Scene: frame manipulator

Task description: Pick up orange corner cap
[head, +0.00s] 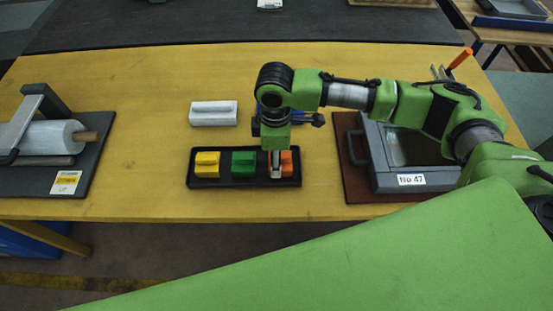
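The orange corner cap (287,160) sits at the right end of a black tray (216,184) on the yellow table. My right gripper (277,172) reaches down from above onto the cap's left part and hides some of it. Its fingers look small and overlap the cap, so I cannot tell whether they are open or shut on it. My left gripper is not in view.
A yellow block (207,164) and a green block (243,163) share the tray. A white block (213,113) lies behind it. A grey frame labelled No 47 (385,178) is at right. A roll stand (50,140) is at left.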

